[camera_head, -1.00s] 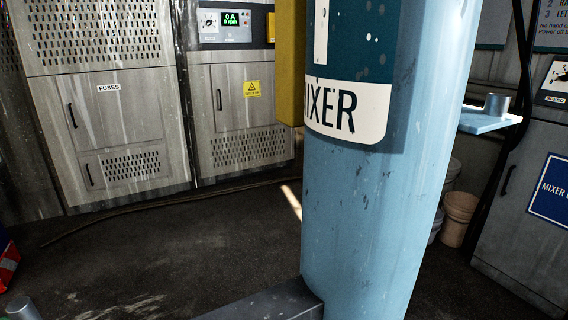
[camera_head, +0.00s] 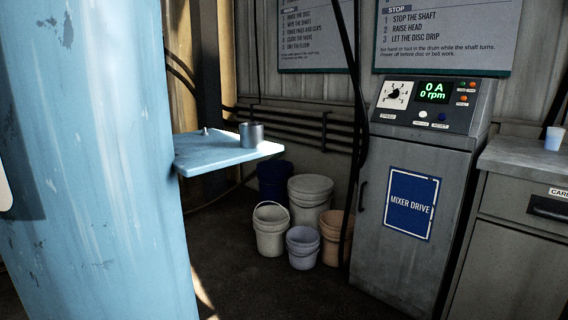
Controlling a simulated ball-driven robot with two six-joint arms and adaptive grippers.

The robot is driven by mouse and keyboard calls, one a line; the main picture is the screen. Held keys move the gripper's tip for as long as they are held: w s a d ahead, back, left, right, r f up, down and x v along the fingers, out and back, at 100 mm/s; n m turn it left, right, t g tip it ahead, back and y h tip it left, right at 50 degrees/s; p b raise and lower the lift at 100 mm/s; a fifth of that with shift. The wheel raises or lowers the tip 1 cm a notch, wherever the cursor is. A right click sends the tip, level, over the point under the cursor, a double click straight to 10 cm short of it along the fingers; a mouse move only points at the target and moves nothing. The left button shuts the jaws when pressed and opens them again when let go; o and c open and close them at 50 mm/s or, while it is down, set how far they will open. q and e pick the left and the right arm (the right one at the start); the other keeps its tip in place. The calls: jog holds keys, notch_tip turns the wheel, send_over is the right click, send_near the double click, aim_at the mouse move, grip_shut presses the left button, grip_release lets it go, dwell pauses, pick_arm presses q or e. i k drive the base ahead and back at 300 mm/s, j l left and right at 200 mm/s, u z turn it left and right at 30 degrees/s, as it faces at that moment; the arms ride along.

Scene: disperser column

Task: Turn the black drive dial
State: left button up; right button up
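The black drive dial (camera_head: 394,94) is on a white scale plate at the left of the sloped panel on top of the grey mixer drive cabinet (camera_head: 374,215). The cabinet stands right of centre, some way off. A display (camera_head: 433,92) beside the dial reads 0 A and 0 rpm in green. Small buttons sit below and to the right of it. The dial's exact pointer setting is too small to tell. Neither of my grippers is in view.
A large light-blue column (camera_head: 95,160) fills the left, with a light-blue shelf (camera_head: 215,158) carrying a metal cup (camera_head: 251,134). Several buckets (camera_head: 311,190) stand behind. A grey counter (camera_head: 525,156) with a cup (camera_head: 554,138) adjoins the cabinet. Dark floor (camera_head: 275,290) lies open in front of the buckets.

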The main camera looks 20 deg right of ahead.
aim_at(394, 93)
jog(key=l+z, duration=0.35)
jog(key=i+l+z, duration=0.1)
jog(key=z, duration=0.3)
jog(key=i+l+z, duration=0.1)
jog(key=z, duration=0.25)
jog(key=l+u, duration=0.15)
jog(key=u, duration=0.15)
jog(key=i, duration=0.05)
